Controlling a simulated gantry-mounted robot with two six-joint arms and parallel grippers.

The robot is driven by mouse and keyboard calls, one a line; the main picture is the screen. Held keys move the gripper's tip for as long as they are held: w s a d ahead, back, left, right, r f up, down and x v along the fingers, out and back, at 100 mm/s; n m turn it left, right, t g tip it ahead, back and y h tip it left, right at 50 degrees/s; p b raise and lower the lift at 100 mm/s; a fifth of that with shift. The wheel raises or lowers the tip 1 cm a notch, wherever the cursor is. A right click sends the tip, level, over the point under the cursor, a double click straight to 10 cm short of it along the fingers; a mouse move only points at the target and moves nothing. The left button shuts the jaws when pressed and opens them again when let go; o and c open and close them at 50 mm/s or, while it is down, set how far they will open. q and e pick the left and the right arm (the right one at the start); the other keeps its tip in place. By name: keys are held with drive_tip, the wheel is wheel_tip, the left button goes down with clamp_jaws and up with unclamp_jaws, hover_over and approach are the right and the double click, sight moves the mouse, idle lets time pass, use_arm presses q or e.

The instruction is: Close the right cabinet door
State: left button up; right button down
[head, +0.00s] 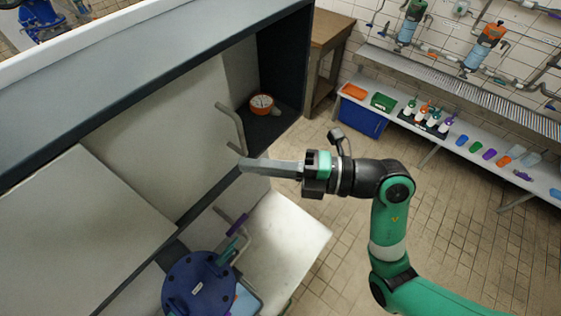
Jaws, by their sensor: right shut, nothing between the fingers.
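The cabinet (150,62) with a dark frame fills the left of the head view. A pale door panel (160,135) stands in it, with a grey bar handle (233,128) near its right edge. To the right of this panel the dark interior shows open, with a round orange-rimmed dial (262,103) inside. My right gripper (243,165) is shut and empty. Its fingers point left, with the tips close to the lower end of the handle. I cannot tell whether they touch it. My left gripper is not in view.
A second pale panel (80,235) is at lower left. Below the gripper are a white surface (285,235) and a blue round flange (200,285). A bench (440,130) with bins and bottles runs along the right wall. The tiled floor (440,210) between is clear.

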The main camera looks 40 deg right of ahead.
drive_tip(key=w, duration=0.1)
drive_tip(key=w+d, duration=0.1)
drive_tip(key=w, duration=0.2)
drive_tip(key=shift+d, duration=0.25)
